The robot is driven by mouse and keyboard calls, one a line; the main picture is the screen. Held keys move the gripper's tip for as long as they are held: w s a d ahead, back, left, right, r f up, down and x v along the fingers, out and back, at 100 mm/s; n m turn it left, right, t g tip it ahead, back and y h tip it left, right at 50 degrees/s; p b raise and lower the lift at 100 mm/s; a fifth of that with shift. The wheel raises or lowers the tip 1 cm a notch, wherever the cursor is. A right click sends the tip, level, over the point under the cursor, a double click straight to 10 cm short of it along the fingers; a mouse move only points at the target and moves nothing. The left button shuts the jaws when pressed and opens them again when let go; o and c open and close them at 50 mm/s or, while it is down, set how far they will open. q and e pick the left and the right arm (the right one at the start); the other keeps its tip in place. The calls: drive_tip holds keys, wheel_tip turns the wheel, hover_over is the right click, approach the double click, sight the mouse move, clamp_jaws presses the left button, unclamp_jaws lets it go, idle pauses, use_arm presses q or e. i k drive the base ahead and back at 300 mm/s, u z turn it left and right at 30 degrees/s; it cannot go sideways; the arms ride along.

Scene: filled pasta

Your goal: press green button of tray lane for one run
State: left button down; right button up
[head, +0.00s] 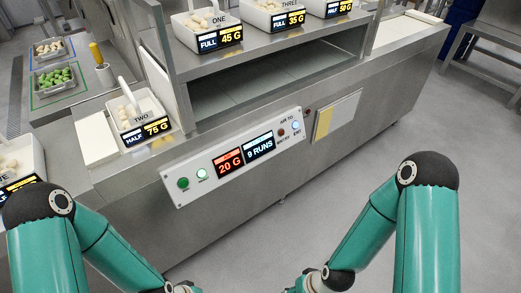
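A pale control panel (236,170) is on the front of the steel machine. At its left end is a dark green round button (183,183), with a smaller pale green-white button or lamp (202,174) to its right. A red display (229,164) reads 20 G and a dark display (259,147) reads 9 RUNS. Both my arms come in from the bottom corners, and their wrists run off the bottom edge below the panel. Neither gripper's fingers show. Nothing of mine covers the green button.
A red button (281,132) and a lit blue-white one (296,126) are at the panel's right end. A bin labelled TWO (140,108) stands above left; bins ONE (206,26) and THREE (277,12) are on the upper shelf. Floor in front is clear.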

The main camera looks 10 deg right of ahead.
sight(183, 183)
drive_tip(key=z, duration=1.05)
drive_tip(key=i, duration=0.15)
drive_tip(key=u, duration=3.3)
drive_tip(key=k, duration=1.3)
drive_tip(key=z, duration=0.3)
drive_tip(key=i, duration=0.8)
drive_tip(key=z, duration=0.8)
drive_tip(key=i, duration=0.55)
drive_tip(key=z, duration=0.15)
